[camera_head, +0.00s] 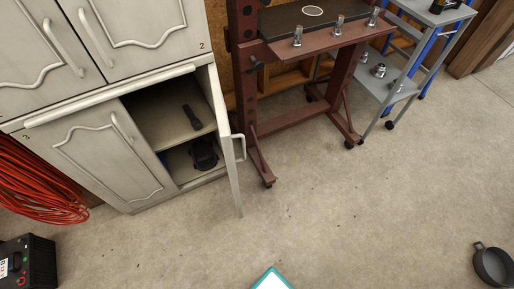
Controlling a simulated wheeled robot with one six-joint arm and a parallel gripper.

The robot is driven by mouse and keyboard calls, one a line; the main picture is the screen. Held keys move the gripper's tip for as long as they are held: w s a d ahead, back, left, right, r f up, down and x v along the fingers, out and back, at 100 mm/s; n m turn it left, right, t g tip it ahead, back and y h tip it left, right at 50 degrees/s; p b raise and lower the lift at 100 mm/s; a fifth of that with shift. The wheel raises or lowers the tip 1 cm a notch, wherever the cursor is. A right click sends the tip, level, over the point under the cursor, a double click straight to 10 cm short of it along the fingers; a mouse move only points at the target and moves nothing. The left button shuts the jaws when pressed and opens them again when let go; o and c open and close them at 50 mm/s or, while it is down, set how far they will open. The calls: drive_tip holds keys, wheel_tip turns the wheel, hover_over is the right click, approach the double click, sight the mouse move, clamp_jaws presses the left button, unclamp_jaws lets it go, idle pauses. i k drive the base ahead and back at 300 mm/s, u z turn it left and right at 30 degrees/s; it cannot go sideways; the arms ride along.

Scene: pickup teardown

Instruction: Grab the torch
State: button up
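A dark torch (192,117) lies on the upper shelf inside the open lower section of the white cabinet (85,150).
A black object (204,154) sits on the shelf below. A dark red wheeled frame (303,119) stands right of the open door, with a grey cart (388,97) beyond. A dark pan (492,264) lies at lower right. The middle floor is clear.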

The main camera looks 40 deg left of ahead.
sight(197, 126)
drive_tip(key=z, duration=0.45)
drive_tip(key=i, duration=1.55)
drive_tip(key=u, duration=3.35)
